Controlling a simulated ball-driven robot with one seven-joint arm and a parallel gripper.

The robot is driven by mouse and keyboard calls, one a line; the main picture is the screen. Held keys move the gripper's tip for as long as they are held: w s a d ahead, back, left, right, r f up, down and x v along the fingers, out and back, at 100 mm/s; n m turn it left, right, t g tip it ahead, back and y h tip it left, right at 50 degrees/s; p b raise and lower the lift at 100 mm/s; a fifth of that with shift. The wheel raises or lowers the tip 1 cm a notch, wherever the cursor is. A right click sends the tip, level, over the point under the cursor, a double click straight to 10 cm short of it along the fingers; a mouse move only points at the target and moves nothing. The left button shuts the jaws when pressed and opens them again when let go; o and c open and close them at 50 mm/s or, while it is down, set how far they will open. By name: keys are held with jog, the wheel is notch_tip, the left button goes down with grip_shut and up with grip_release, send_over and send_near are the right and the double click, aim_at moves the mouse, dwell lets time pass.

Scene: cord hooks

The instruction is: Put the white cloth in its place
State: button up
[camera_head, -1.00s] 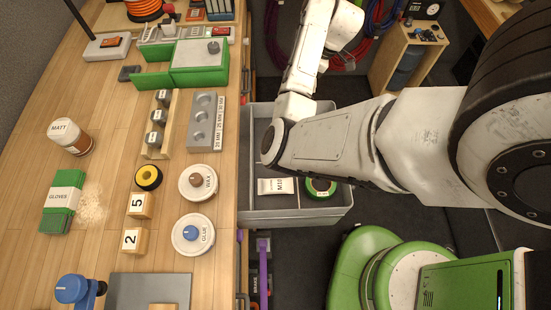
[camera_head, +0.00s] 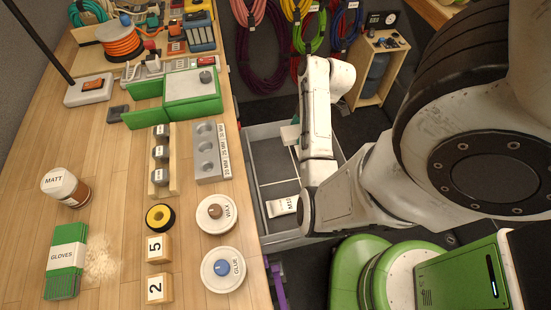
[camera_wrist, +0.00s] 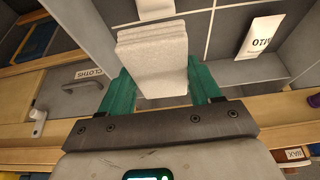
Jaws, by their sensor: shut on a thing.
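The white cloth (camera_wrist: 152,58) is a thick folded pad in the wrist view. My gripper (camera_wrist: 161,77) has its green fingers shut on the cloth's two sides. The cloth is over or in front of the open grey drawer (camera_head: 259,176), which has several compartments. Whether it touches the drawer cannot be told. In the head view, my arm hides most of the gripper and cloth; a bit of green finger (camera_head: 289,133) shows at the drawer's far part. A label reading CLOTHS (camera_wrist: 89,73) is on a grey front with a handle in the wrist view.
A white M10 packet (camera_head: 283,206) lies in a near compartment of the drawer; it also shows in the wrist view (camera_wrist: 259,36). Another pale item (camera_wrist: 156,8) shows behind the cloth. The wooden bench (camera_head: 105,140) beside the drawer carries jars, gloves and blocks.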

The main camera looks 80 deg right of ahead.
aim_at(286, 134)
jog(key=w+a+f, duration=0.1)
jog(key=w+f, duration=0.1)
jog(key=w+a+f, duration=0.1)
jog(key=w+f, duration=0.1)
jog(key=w+a+f+p, duration=0.1)
jog(key=w+f, duration=0.1)
jog(key=w, duration=0.1)
jog(key=shift+w+a+f, duration=0.1)
jog(key=shift+a+f, duration=0.1)
jog(key=shift+f, duration=0.15)
jog(key=f, duration=0.3)
jog(key=shift+w+a+f, duration=0.1)
jog(key=shift+w+f, duration=0.1)
jog(key=shift+f, duration=0.1)
jog(key=o, duration=1.2)
jog(key=v, duration=1.2)
